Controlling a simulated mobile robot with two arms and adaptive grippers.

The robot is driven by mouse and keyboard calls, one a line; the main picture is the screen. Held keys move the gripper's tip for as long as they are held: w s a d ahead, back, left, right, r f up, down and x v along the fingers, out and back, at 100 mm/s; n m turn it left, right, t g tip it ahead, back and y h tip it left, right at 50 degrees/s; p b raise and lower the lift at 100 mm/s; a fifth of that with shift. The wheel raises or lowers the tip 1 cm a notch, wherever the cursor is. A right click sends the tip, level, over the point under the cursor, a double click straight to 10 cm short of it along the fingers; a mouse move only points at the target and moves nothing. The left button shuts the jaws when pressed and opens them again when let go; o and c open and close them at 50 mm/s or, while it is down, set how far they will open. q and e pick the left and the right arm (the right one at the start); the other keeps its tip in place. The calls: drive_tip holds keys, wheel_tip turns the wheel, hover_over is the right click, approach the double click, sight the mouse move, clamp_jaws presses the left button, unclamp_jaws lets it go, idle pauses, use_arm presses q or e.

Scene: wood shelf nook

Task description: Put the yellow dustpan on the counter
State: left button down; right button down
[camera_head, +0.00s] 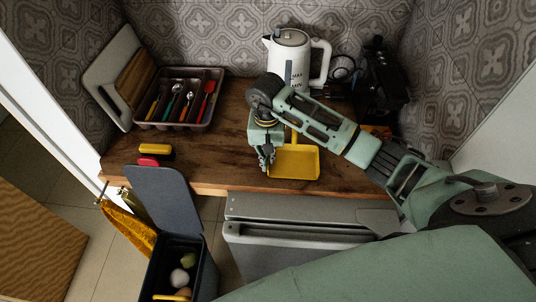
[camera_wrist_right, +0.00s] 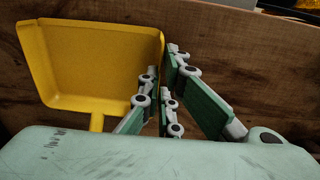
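The yellow dustpan (camera_head: 293,163) is at the front of the wooden counter (camera_head: 215,150), its pan near the front edge. Its handle runs toward the back and is partly hidden by my right arm. My right gripper (camera_head: 266,160) points down at the pan's left side in the head view. In the right wrist view the dustpan (camera_wrist_right: 95,65) shows its pan, with the fingers (camera_wrist_right: 168,95) at its right side wall. The fingers are close together around that wall; whether they press on it I cannot tell. My left gripper is not in view.
A cutlery tray (camera_head: 180,98) with utensils and a white kettle (camera_head: 290,60) stand at the back. Dark appliances (camera_head: 380,80) fill the back right corner. An open dark bin (camera_head: 165,260) stands below the front left edge. The counter's middle left is clear.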

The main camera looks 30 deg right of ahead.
drive_tip(key=shift+f, duration=0.15)
drive_tip(key=c, duration=2)
unclamp_jaws()
drive_tip(key=shift+r, duration=0.25)
drive_tip(key=shift+w+r, duration=0.1)
drive_tip(key=shift+r, duration=0.2)
drive_tip(key=shift+r+b, duration=1.85)
drive_tip(key=shift+r, duration=3.8)
drive_tip(key=shift+a+f, duration=0.1)
